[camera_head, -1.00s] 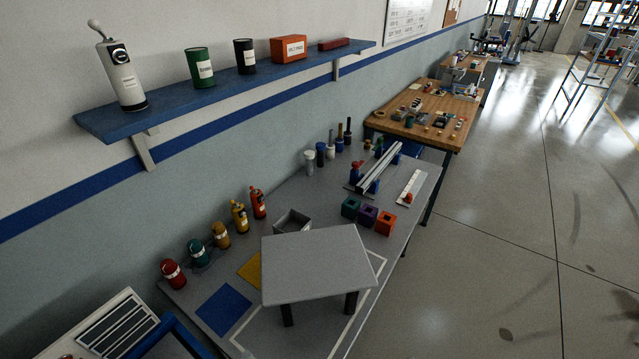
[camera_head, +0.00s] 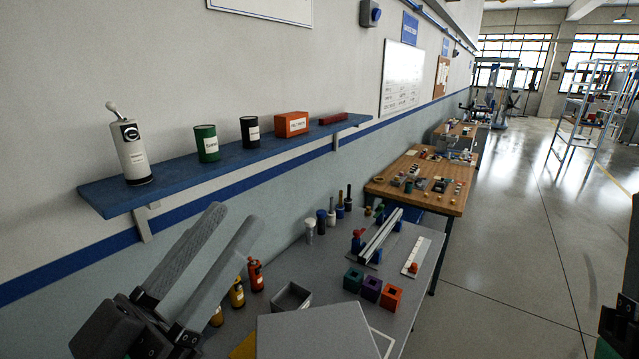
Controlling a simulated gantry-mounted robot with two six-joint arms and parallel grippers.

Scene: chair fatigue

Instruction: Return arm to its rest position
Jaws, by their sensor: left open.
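My left gripper (camera_head: 222,245) is in the lower left of the head view, raised in front of the workbench and below the blue shelf. Its two long grey fingers are apart with nothing between them. It covers part of the bench's left side and some of the bottles there. At the right edge, a dark piece of my right arm shows, but its fingers are not visible. A small grey table-like chair model (camera_head: 315,334) stands on the grey workbench (camera_head: 330,262), cut off by the bottom edge.
A blue shelf (camera_head: 240,158) on the wall holds a white dispenser (camera_head: 129,150), cans and boxes. The bench carries bottles, a grey tray (camera_head: 291,297), a metal rail (camera_head: 381,236) and coloured blocks (camera_head: 372,288). A wooden table (camera_head: 418,189) stands beyond.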

